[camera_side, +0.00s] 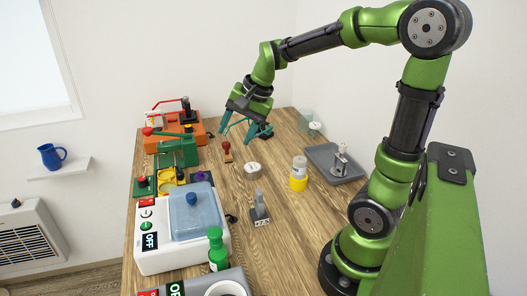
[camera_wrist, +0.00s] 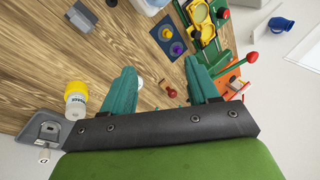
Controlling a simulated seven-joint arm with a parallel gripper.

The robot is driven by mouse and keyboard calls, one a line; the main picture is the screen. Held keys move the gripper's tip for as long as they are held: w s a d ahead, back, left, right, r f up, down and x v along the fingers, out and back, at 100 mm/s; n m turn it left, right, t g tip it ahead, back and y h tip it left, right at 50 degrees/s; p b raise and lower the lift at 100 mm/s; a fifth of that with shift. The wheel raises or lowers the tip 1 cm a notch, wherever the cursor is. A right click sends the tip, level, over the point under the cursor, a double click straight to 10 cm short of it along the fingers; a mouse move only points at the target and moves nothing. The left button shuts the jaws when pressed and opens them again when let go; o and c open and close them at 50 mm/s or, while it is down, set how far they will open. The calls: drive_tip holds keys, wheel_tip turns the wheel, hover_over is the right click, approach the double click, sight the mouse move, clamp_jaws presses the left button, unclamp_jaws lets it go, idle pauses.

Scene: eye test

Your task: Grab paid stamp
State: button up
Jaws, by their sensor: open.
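My gripper (camera_side: 244,130) is open and empty, above the far part of the table. Its two teal fingers stand wide apart in the wrist view (camera_wrist: 160,72). A red-brown hand stamp (camera_side: 227,152) stands on the table near my gripper. In the wrist view this stamp (camera_wrist: 169,91) shows between the fingers, apart from both. A grey stamp-like thing (camera_side: 260,211) with small marks on its base stands nearer the side camera. A metal-and-white stamp-like thing (camera_side: 341,160) stands in a grey tray (camera_side: 318,157). No word "paid" is legible, so I cannot tell which is the paid stamp.
A yellow-and-white bottle (camera_side: 299,174) and a round white item (camera_side: 252,168) stand mid-table. The left side holds an orange machine (camera_side: 165,138), a green press (camera_side: 177,150) and a blue-lidded white machine (camera_side: 155,250). A green bottle (camera_side: 217,252) stands in front. Bare wood lies between.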

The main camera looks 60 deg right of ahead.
sight(226, 143)
drive_tip(key=w+d+f+m+h, duration=0.15)
drive_tip(key=w+d+m, duration=0.35)
drive_tip(key=d+m, duration=0.5)
drive_tip(key=w+d+f+m, duration=0.2)
drive_tip(key=w+d+m, duration=0.3)
drive_tip(key=d+m, duration=0.5)
drive_tip(key=w+f, duration=0.1)
drive_tip(key=f, duration=0.2)
drive_tip(key=w+a+f+m, duration=0.1)
drive_tip(key=w+f, duration=0.1)
drive_tip(key=f, duration=0.1)
drive_tip(key=w+f+m, duration=0.1)
drive_tip(key=f, duration=0.3)
drive_tip(key=shift+w+a, duration=0.3)
drive_tip(key=shift+w, duration=0.05)
drive_tip(key=shift+x, duration=2.7)
drive_tip(key=shift+d, duration=0.15)
drive_tip(key=c, duration=1.1)
drive_tip(key=shift+r, duration=0.1)
